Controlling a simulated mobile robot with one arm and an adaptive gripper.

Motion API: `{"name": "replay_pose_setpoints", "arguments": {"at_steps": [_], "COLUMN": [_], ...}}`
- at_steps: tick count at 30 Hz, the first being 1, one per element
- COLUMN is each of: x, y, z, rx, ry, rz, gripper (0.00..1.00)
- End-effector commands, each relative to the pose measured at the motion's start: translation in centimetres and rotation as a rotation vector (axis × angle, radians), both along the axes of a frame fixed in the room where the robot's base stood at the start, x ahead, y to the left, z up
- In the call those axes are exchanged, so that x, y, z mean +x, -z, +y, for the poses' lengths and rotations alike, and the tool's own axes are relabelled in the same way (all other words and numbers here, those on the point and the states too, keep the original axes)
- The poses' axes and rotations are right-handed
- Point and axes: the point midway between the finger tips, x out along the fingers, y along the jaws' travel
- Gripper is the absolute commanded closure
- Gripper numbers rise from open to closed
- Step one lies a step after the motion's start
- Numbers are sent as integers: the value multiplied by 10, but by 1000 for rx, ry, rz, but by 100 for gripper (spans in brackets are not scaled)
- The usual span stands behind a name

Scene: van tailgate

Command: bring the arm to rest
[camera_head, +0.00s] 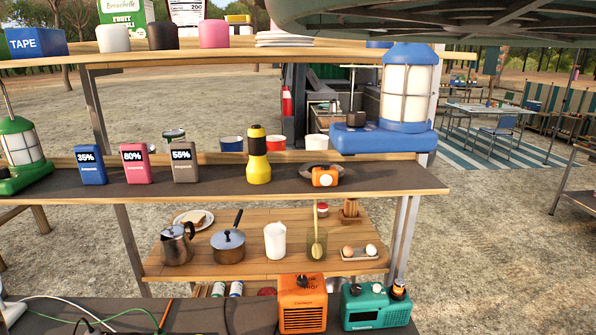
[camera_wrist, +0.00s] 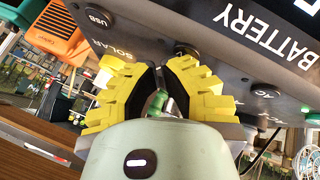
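My gripper (camera_wrist: 157,68) shows in the wrist view with yellow ribbed fingers and dark inner pads. The fingertips look close together, with a wider gap nearer the palm, so I cannot tell whether it is open or shut. A small green piece (camera_wrist: 157,103) shows between the fingers; I cannot tell whether they touch it. A dark power box (camera_wrist: 215,50) with BATTERY, SOLAR, USB and AC labels is close beyond the fingertips. The gripper is not visible in the head view.
Behind are a shelf with power banks, a yellow flashlight (camera_head: 258,160) and a blue lantern (camera_head: 405,95), and a lower wooden table with cookware.

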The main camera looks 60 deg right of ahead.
Motion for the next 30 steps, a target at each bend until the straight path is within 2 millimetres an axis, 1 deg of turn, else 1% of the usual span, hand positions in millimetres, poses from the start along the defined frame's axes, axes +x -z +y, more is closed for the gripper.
{"name": "replay_pose_setpoints", "arguments": {"at_steps": [5, 13, 23, 26, 30], "x": [0, 0, 0, 0, 1], "y": [-1, -12, -13, -19, -32], "z": [1, 1, 1, 1, 1], "rx": [0, 0, 0, 0, -1], "ry": [-2, -3, -2, -3, -3], "rz": [1, 1, 1, -1, -4], "gripper": [100, 100, 100, 100, 100]}}
